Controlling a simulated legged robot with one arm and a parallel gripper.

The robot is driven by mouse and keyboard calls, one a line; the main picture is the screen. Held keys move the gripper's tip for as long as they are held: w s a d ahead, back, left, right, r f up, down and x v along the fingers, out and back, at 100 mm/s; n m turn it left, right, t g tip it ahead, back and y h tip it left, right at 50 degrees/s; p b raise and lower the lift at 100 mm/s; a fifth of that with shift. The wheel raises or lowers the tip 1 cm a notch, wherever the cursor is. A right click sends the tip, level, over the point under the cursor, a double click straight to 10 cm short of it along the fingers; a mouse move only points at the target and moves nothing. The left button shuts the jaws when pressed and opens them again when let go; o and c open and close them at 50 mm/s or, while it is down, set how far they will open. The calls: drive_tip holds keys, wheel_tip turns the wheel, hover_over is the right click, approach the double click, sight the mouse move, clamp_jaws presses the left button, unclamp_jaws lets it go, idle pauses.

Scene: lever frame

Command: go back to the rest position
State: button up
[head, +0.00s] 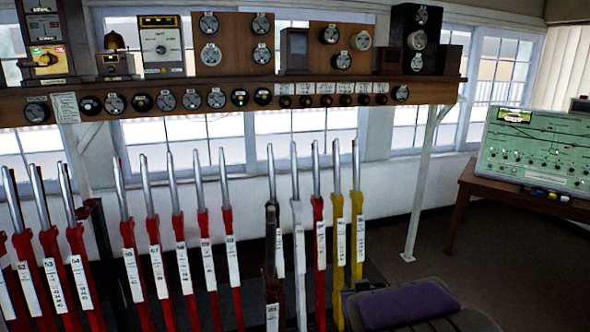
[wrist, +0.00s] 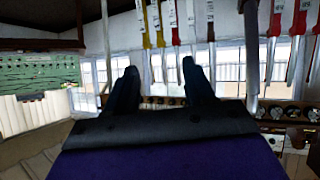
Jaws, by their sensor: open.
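My gripper (wrist: 160,70) shows in the wrist view with its two dark fingers spread apart and nothing between them. Its purple body fills the bottom of that view. The wrist picture is upside down, and the levers appear beyond the fingers, apart from them. In the head view, a dark grey shape with a purple panel at the bottom right looks like part of my arm; the fingers are not clear there. The row of levers includes red levers (head: 181,255), yellow levers (head: 338,245), a white lever (head: 299,255) and a dark lever (head: 270,250).
A wooden shelf (head: 230,90) with dials and instruments runs above the levers, held by a white post (head: 425,175). A brown table (head: 520,192) with a green panel (head: 537,150) stands at the right. Open dark floor (head: 490,255) lies between the levers and the table.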

drive_tip(key=s+a+g+y, duration=0.1)
drive_tip(key=s+g, duration=1.2)
drive_tip(key=s, duration=2.8)
drive_tip(key=shift+s+a+g, duration=0.2)
drive_tip(key=shift+a+g, duration=0.05)
drive_tip(key=shift+g, duration=0.05)
drive_tip(key=shift+f, duration=0.1)
